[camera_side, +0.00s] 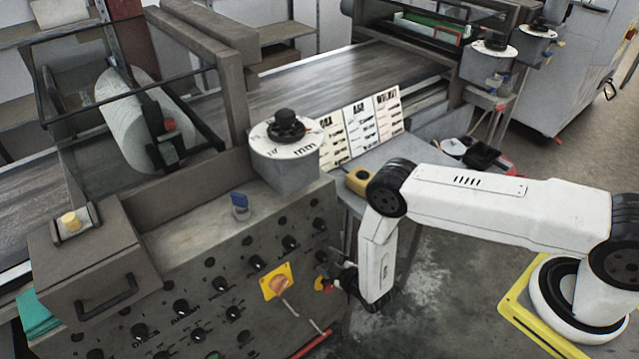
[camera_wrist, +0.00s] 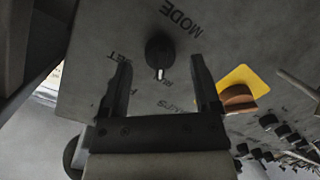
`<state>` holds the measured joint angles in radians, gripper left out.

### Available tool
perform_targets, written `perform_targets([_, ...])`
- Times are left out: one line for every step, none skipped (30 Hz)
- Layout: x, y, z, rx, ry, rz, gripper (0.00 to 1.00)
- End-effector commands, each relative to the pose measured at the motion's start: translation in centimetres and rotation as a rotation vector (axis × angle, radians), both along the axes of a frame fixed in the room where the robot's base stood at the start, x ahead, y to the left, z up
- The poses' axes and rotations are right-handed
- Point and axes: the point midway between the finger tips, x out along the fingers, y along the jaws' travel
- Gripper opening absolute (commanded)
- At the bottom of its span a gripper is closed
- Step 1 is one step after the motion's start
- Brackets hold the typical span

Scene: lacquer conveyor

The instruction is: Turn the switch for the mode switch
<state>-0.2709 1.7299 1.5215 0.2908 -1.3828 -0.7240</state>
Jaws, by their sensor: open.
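The mode switch (camera_wrist: 159,50) is a round black knob on a grey panel (camera_wrist: 95,60), under the lettering "MODE" in the wrist view. Its white pointer mark faces down in that picture, toward partly covered lettering. "SET" shows at the left, partly behind a finger. My gripper (camera_wrist: 160,64) is open and empty. Its two dark fingers stand on either side of the knob in the picture, with visible gaps; I cannot tell their depth from the panel. In the side view my gripper (camera_side: 342,276) is at the right end of the control panel; I cannot pick out the mode switch there.
An orange rotary switch on a yellow plate (camera_wrist: 240,88) lies close to the right finger; its yellow plate shows in the side view (camera_side: 269,289). A red button (camera_side: 322,285) is beside my gripper. Several black knobs cover the panel. Open floor (camera_side: 425,290) lies to the right.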

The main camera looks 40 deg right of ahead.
Motion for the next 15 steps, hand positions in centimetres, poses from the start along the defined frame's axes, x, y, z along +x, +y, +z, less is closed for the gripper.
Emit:
perform_targets([0.4,0.0,-0.1,0.0,-0.001,-0.001,0.8])
perform_targets([0.6,0.0,-0.2,0.0,0.0,0.0,0.8])
perform_targets([0.8,0.0,-0.2,0.0,0.0,0.0,0.8])
perform_targets([1.0,0.0,-0.3,0.0,-0.001,0.001,0.8])
perform_targets([1.1,0.0,-0.3,0.0,-0.001,0.0,0.8])
perform_targets([1.2,0.0,-0.3,0.0,-0.001,0.001,0.8])
perform_targets([1.3,0.0,-0.4,0.0,0.0,0.0,0.8])
perform_targets([1.4,0.0,-0.4,-0.001,0.0,0.0,0.8])
perform_targets([1.4,0.0,-0.4,-0.001,0.001,0.001,0.8])
perform_targets([1.5,0.0,-0.4,-0.001,0.001,0.001,0.8])
perform_targets([1.5,0.0,-0.4,-0.001,0.001,0.001,0.8])
perform_targets([1.5,0.0,-0.4,-0.001,0.001,0.001,0.8])
perform_targets([1.5,0.0,-0.4,-0.001,0.001,0.0,0.8])
perform_targets([1.5,0.0,-0.4,-0.001,0.001,0.001,0.8])
perform_targets([1.5,0.0,-0.4,-0.001,0.001,0.001,0.8])
